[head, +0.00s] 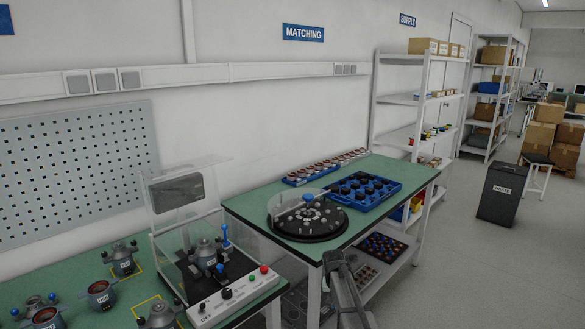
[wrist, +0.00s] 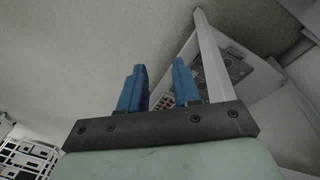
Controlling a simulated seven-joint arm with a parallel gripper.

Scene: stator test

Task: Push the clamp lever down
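The clamp lever (head: 225,236) has a blue grip and stands roughly upright on the test fixture, at the right of a grey motor part (head: 207,254). The fixture has a dark base plate, a clear raised cover (head: 185,186) and a white control box (head: 234,300) with buttons in front. My gripper (wrist: 158,68) shows in the wrist view with two blue fingers apart and nothing between them. It is away from the lever, and the lever is not in the wrist view. In the head view only a grey part of my arm shows at the bottom; the fingers cannot be made out.
Several grey motor parts (head: 103,294) stand on the left green bench. The right green table (head: 388,172) holds a black round turntable (head: 307,232), a blue tray (head: 394,198) and a row of parts. The wrist view shows floor and a table leg (wrist: 213,60).

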